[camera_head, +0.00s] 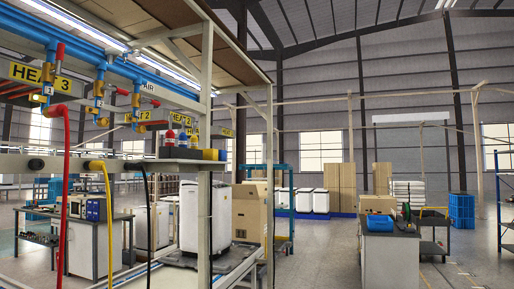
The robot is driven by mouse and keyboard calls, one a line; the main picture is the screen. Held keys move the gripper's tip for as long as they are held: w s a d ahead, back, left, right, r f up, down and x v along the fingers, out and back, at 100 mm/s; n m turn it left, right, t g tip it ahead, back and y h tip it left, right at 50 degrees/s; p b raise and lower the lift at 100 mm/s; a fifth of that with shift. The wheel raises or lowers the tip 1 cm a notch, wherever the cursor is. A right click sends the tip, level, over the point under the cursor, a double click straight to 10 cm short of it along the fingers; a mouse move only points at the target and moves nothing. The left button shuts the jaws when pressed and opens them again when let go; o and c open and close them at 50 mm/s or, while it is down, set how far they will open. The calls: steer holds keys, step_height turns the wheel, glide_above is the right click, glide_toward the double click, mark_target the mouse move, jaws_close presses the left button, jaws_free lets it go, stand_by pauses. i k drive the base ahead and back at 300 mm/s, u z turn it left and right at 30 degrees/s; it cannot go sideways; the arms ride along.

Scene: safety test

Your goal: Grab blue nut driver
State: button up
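I cannot make out a blue nut driver for certain in the head view. A grey workbench (390,258) stands at the right, with a blue box (380,223) on its top. Small dark, green and red items (407,214) sit behind the box, too small to identify. My gripper is not in view.
A metal frame with shelves, blue pipes and hanging red (66,180) and yellow (108,215) hoses fills the left. White appliances (205,217) and a cardboard box (249,212) stand behind it. Blue crates (461,211) are at the right. Open floor (320,262) lies in between.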

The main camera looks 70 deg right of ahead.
mark_target(182, 137)
steer(key=z, duration=1.75)
steer(key=k, duration=1.05)
steer(key=u, duration=1.25)
steer(key=i, duration=1.55)
steer(key=z, duration=0.55)
